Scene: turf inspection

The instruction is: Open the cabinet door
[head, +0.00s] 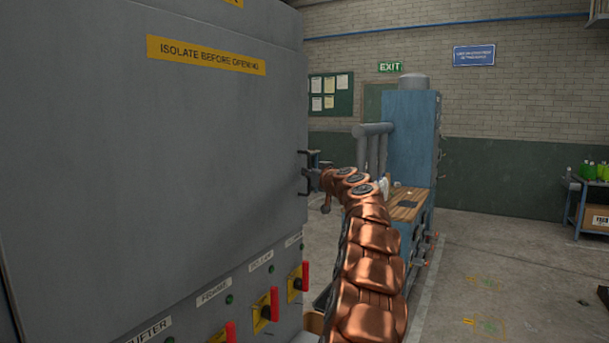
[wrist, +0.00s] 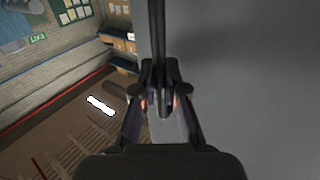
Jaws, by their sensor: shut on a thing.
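The grey cabinet (head: 130,150) fills the left of the head view, with a yellow "ISOLATE BEFORE OPENING" label (head: 206,54) on its large front panel. A dark handle (head: 305,174) stands out at the panel's right edge. My gripper (head: 315,180) is at this handle, at the end of my copper-coloured arm. In the wrist view my gripper (wrist: 158,103) is shut on the dark handle bar (wrist: 157,45), which runs upward between the fingers. The grey door surface (wrist: 250,70) fills the right of that view. I see no clear gap at the door's edge.
Red and yellow switches (head: 265,310) with labels line the cabinet's lower front. A blue machine (head: 410,130) with a wooden-topped bench stands behind my arm. The floor (head: 510,270) to the right is largely clear. A shelf with bottles (head: 592,185) is at the far right.

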